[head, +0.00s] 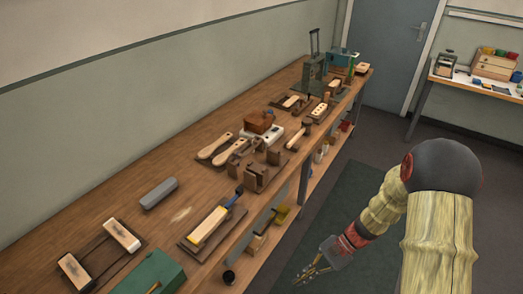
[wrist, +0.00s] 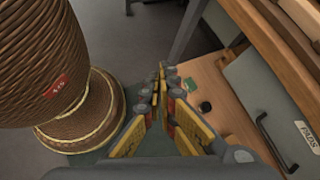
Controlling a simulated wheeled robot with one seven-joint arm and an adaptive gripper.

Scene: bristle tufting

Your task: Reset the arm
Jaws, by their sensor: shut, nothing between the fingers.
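My gripper (head: 313,270) hangs at the end of my arm in the head view, low over the dark green floor mat (head: 345,200) and to the right of the long wooden workbench (head: 190,190). In the wrist view my gripper (wrist: 162,72) points away from the camera, its yellow-padded fingers drawn together at the tips with nothing between them. It touches no object that I can see.
The bench holds wooden brush blocks (head: 122,235), a grey case (head: 158,193), a green box (head: 148,275) and a green machine (head: 313,75). A lower shelf (wrist: 205,82) is close to my gripper in the wrist view. A second table (head: 475,85) stands at the back right.

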